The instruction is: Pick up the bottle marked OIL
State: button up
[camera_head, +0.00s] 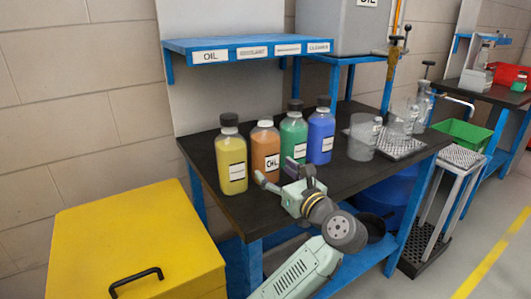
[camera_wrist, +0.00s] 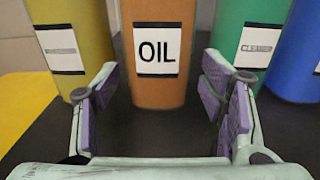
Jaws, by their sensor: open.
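The bottle marked OIL is orange with a white label; it stands upright on the dark bench top, second from the left in the head view (camera_head: 265,145). In the wrist view the OIL bottle (camera_wrist: 158,88) stands straight ahead, between the lines of the two fingers, its top cut off by the frame. My gripper (camera_head: 280,178) is open and empty, in front of the bottle at the bench's front side. In the wrist view my gripper (camera_wrist: 162,85) has its purple-padded fingers spread to either side, with dark bench top showing between them and the bottle.
A yellow bottle (camera_head: 231,160) stands left of the OIL bottle; a green bottle (camera_head: 293,137) and a blue bottle (camera_head: 321,135) stand close on its right. Clear beakers (camera_head: 362,138) are further right. A blue shelf (camera_head: 246,45) hangs above. A yellow chest (camera_head: 135,235) stands left of the bench.

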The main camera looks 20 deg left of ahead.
jog(key=p+x, duration=0.1)
jog(key=x, duration=0.3)
jog(key=shift+a+r+p, duration=0.2)
jog(key=shift+p, duration=0.15)
jog(key=shift+w+a+f, duration=0.1)
jog(key=shift+w+a, duration=0.3)
jog(key=shift+c, duration=0.6)
jog(key=c, duration=1.2)
